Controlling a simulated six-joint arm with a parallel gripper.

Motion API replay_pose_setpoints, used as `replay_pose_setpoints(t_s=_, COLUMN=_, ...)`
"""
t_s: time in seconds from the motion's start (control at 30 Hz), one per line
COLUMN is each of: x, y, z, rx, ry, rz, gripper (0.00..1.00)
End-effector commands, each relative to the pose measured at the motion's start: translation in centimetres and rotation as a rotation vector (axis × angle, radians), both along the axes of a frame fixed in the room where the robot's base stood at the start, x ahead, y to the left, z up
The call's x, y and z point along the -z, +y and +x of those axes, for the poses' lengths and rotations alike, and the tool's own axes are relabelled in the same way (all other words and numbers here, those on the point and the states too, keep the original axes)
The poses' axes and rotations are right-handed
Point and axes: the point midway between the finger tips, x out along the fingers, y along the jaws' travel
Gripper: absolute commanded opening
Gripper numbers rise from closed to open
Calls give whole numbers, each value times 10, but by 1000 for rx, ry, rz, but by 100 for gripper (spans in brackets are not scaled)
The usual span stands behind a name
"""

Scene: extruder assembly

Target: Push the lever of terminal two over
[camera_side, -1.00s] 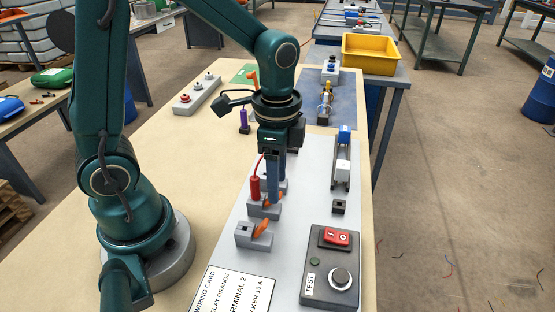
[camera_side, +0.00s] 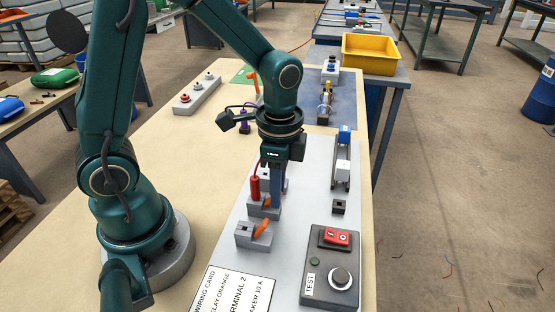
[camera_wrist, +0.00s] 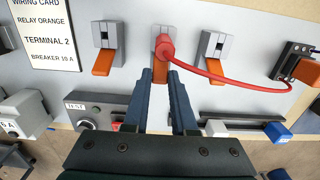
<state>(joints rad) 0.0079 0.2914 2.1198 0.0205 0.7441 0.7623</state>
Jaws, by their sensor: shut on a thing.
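My gripper (camera_wrist: 165,78) points down at the middle grey terminal (camera_wrist: 157,42), seen in the wrist view. A red plug (camera_wrist: 165,45) with a red wire stands in that terminal. Its orange lever (camera_wrist: 160,70) lies between my fingertips, partly hidden by them, and my gripper is shut on it. In the side view my gripper (camera_side: 277,207) is beside the same terminal (camera_side: 262,212), just right of the red plug (camera_side: 254,188). The left terminal in the wrist view (camera_wrist: 104,34) and the right one (camera_wrist: 214,44) also have orange levers. The card (camera_wrist: 45,35) reads TERMINAL 2.
A test box (camera_side: 330,285) with a red switch and a knob stands at the front right. A rail (camera_side: 342,165) with blue and white blocks is to the right of my gripper. The red wire (camera_wrist: 240,85) runs rightward from the plug to a dark block (camera_wrist: 293,60).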

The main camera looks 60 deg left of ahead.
Motion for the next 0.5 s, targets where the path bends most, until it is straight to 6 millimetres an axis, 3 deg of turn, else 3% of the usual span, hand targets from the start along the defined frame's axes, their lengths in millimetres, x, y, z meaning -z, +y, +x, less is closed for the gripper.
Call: replay_pose_setpoints(t_s=0.5, x=9, y=-10, z=9, rx=4, ry=216, rz=217, gripper=0)
